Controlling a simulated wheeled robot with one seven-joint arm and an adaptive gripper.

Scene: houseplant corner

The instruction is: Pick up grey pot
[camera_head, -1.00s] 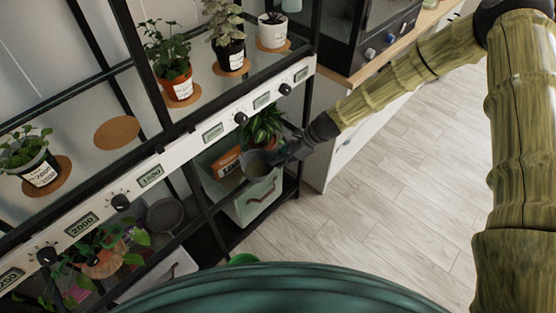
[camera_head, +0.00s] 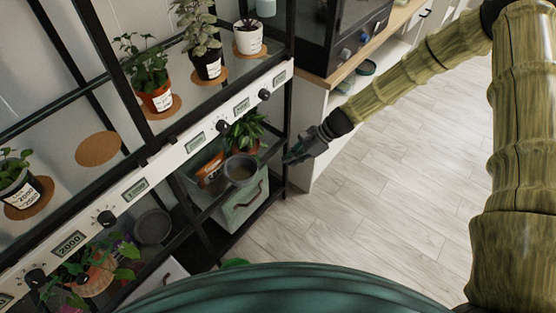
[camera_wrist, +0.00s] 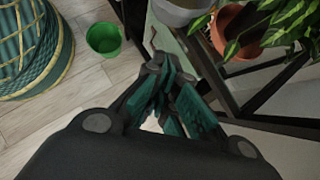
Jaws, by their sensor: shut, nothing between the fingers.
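A grey pot (camera_head: 240,171) with a brownish inside sits at the right end of the lower shelf level, in front of a leafy plant. The wrist view shows part of a grey pot (camera_wrist: 180,13) at the top edge, just beyond the fingers. My gripper (camera_head: 290,159) is shut and empty, to the right of the pot and apart from it in the head view. Its closed fingers (camera_wrist: 162,68) also show in the wrist view. A second, darker grey pot or bowl (camera_head: 152,227) stands further left on the lower shelf.
A black shelf post (camera_head: 289,120) stands close behind my gripper. A plant in a terracotta pot (camera_wrist: 236,38) is beside the grey pot. A light green drawer box (camera_head: 243,208) is below. A green bucket (camera_wrist: 104,38) stands on the floor. Floor to the right is clear.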

